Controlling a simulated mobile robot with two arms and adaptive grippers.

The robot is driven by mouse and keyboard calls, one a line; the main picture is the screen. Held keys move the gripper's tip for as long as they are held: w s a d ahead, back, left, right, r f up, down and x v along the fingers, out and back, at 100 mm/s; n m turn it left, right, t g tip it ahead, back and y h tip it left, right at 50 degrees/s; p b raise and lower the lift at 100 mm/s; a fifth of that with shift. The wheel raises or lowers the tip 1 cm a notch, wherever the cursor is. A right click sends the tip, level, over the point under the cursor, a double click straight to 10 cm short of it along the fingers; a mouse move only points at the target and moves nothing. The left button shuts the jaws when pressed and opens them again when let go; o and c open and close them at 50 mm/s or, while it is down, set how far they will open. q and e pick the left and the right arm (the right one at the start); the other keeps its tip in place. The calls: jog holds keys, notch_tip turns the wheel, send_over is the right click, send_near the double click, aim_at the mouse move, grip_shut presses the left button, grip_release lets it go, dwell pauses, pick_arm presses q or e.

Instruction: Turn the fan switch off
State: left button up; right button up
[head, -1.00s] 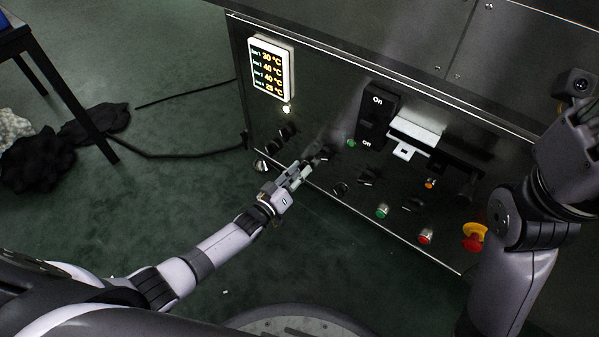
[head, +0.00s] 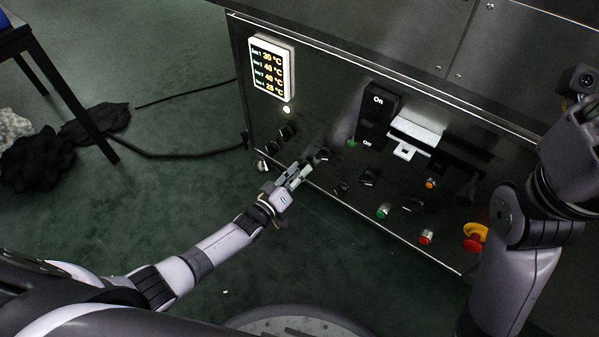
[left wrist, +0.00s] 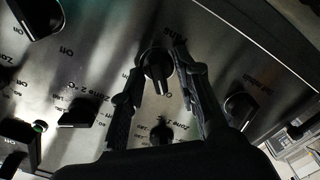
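The fan switch (left wrist: 155,66) is a black rotary knob on the metal panel, under an upside-down "Fans" label in the left wrist view. In the head view a dark knob (head: 322,154) shows just beyond my left gripper (head: 296,173). In the left wrist view my left gripper (left wrist: 162,72) has its fingers apart, one on each side of the fan knob. I cannot tell whether either finger touches it. My right gripper (head: 580,112) is high at the right edge, and its fingertips are not clear.
Other knobs (left wrist: 240,108) sit close around the fan knob. The panel also has a large On/Off switch (head: 377,117), a temperature display (head: 271,68), a green button (head: 383,211), a red button (head: 426,237) and a yellow-red emergency stop (head: 475,237). A cable lies on the floor.

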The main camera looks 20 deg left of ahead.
pick_arm(q)
jog(key=v, duration=1.2)
dwell(0.5)
